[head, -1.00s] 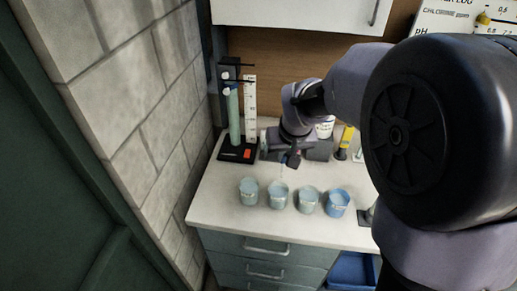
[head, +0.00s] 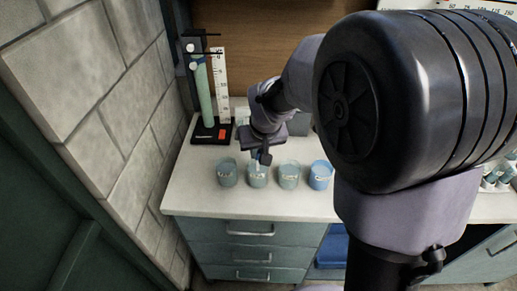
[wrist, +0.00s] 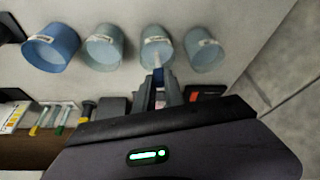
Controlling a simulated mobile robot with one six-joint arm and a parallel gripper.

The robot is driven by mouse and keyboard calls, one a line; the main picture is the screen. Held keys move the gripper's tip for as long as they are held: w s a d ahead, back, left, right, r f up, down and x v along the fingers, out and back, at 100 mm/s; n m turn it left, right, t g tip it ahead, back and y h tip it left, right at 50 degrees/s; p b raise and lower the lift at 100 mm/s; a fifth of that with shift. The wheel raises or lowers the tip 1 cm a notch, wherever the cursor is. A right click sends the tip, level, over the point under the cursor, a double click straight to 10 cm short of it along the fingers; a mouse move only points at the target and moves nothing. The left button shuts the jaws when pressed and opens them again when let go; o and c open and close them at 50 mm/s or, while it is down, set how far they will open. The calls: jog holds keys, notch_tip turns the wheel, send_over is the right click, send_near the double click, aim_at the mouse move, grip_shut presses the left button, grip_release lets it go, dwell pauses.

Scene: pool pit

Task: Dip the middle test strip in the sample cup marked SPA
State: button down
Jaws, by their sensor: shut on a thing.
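Several sample cups stand in a row on the white counter (head: 190,190). In the head view they are a left cup (head: 227,174), a second cup (head: 257,178), a third cup (head: 289,177) and a bluer right cup (head: 320,176). Their labels are too small to read. My gripper (head: 263,159) is just above the second cup, shut on a thin pale test strip. In the wrist view, my gripper (wrist: 159,80) points the test strip (wrist: 157,60) at that cup (wrist: 150,38); its tip overlaps the opening. I cannot tell whether it touches the liquid.
A black stand with a green cylinder (head: 204,95) and a white scale (head: 221,85) is at the back left. A block wall (head: 110,100) bounds the counter's left. Neighbouring cups stand close on both sides. Bare counter lies in front of them.

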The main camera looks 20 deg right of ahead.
jog(key=shift+f, duration=0.3)
notch_tip(320, 180, down, 2)
jog(key=shift+f+b, duration=0.2)
jog(key=shift+b, duration=0.95)
jog(key=shift+r, duration=0.1)
jog(key=shift+r, duration=0.1)
dwell(0.5)
notch_tip(320, 180, up, 10)
jog(key=p, duration=0.8)
jog(key=shift+r, duration=0.15)
dwell(0.3)
